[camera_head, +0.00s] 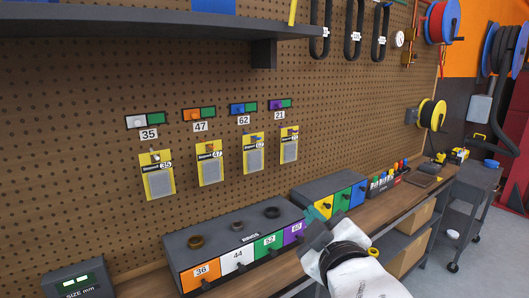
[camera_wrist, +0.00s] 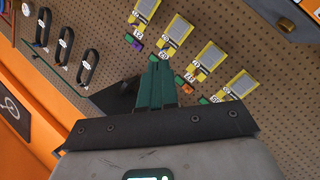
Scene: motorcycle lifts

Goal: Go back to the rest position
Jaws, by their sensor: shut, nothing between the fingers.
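My gripper shows at the lower middle right in the head view, at the end of my white arm, in front of the workbench. In the wrist view my gripper (camera_wrist: 159,82) points at the pegboard, its green fingers together and nothing between them. Yellow tagged packs hang on the pegboard, among them one marked 35 (camera_head: 157,178) and one marked 47 (camera_head: 210,164). A grey drawer box (camera_head: 215,242) with orange, white, green and purple fronts stands on the bench below, close to the gripper's left.
A second drawer box (camera_head: 325,184) and a rack of colored-handled tools (camera_head: 388,178) stand further along the wooden bench. A dark shelf (camera_head: 130,25) juts out above. A grey cart (camera_head: 473,190) stands at the right. Open grey floor (camera_head: 440,270) lies at the lower right.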

